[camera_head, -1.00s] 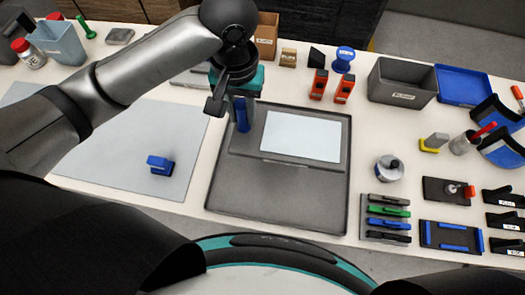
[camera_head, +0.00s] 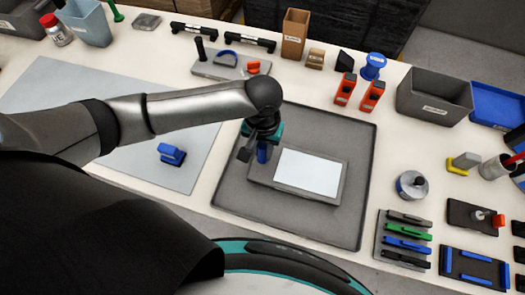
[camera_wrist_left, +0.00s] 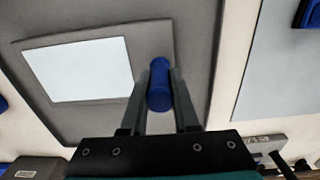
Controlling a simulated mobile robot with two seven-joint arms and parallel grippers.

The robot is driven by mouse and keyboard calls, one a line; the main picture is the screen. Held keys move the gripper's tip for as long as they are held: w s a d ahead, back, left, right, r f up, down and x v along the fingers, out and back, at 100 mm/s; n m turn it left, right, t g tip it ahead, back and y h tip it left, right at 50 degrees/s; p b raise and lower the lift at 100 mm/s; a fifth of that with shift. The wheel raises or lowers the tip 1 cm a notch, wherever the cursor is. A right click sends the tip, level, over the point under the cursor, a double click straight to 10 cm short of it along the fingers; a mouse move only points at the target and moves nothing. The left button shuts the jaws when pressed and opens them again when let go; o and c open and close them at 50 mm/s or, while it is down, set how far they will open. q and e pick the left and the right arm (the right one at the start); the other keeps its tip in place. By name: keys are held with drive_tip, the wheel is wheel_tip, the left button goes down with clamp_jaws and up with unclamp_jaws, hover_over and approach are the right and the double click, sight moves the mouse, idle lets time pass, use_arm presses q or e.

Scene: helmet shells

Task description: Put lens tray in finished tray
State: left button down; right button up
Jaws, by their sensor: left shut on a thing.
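The lens tray (camera_head: 262,173) is a small grey tray with a pale flat panel and a blue upright handle at its left side. My left gripper (camera_head: 259,153) is shut on the blue handle, which shows between the fingers in the wrist view (camera_wrist_left: 159,88). The finished tray appears to be the large dark grey tray (camera_head: 325,226). The lens tray is within its outline, near the middle, slightly turned. I cannot tell whether the lens tray touches its floor. My right gripper is not in view.
A pale mat (camera_head: 120,130) with a blue block (camera_head: 172,154) lies to the left. Behind stand a grey fixture (camera_head: 215,68) and orange parts (camera_head: 345,88). To the right are a grey bin (camera_head: 435,95), a round metal part (camera_head: 411,184) and a rack of coloured bars (camera_head: 405,235).

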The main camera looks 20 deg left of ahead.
use_arm(q)
drive_tip(key=shift+f, duration=0.7)
drive_tip(key=c, duration=0.7)
unclamp_jaws()
drive_tip(key=shift+o, duration=0.2)
drive_tip(key=shift+r, duration=0.15)
wheel_tip(320, 180, up, 12)
drive_tip(key=p, duration=0.3)
